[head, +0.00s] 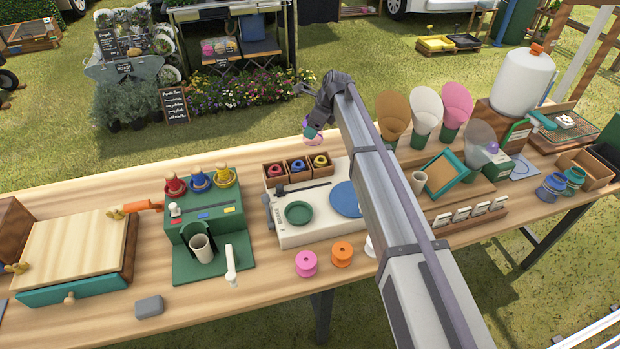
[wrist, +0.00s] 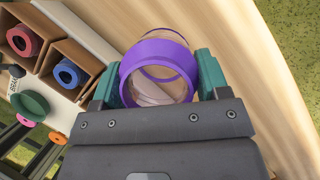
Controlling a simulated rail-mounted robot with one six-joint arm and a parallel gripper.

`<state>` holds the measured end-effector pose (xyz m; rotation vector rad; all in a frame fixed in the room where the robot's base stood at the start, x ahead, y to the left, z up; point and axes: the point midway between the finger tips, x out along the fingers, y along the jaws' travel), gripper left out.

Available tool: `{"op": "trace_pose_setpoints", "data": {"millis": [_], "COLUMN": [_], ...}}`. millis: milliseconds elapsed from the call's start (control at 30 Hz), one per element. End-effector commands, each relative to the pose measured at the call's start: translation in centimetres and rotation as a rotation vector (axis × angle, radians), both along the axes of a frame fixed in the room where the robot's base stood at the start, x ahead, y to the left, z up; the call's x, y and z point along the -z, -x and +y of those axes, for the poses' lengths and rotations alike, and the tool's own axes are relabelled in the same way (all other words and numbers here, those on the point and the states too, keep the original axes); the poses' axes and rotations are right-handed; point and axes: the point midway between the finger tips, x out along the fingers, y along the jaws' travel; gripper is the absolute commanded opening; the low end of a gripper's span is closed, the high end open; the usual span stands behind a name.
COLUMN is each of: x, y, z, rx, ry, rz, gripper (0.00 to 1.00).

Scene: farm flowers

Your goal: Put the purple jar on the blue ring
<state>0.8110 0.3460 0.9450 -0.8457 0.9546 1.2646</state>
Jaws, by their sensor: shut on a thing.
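My gripper (wrist: 160,85) is shut on the purple jar (wrist: 131,68), a clear jar with purple bands, held between the teal fingers in the wrist view. In the head view the jar (head: 312,134) hangs under my gripper at the far side of the table, above the surface. A blue ring-shaped piece (head: 298,166) sits in the middle wooden box; it also shows in the wrist view (wrist: 67,73). A blue outline (head: 523,166) lies on the table at the right. I cannot tell which of these is the blue ring.
A white device with a blue disc (head: 345,198) and a green dish (head: 299,213) stands mid-table. My arm hides part of the table.

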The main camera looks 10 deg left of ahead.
Motion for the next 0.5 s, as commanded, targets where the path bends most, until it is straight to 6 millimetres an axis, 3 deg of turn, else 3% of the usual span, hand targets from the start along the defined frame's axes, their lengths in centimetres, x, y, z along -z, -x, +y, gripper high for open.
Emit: {"op": "trace_pose_setpoints", "data": {"millis": [33,100,333,500], "x": [2.7,4.4,5.2,8.7], "y": [0.0,0.0,0.0,0.0], "z": [0.0,0.0,0.0,0.0], "rx": [0.0,0.0,-0.001,-0.001], "ry": [0.0,0.0,0.0,0.0], "rz": [0.0,0.0,0.0,0.0], "gripper": [0.39,0.39,0.39,0.39]}}
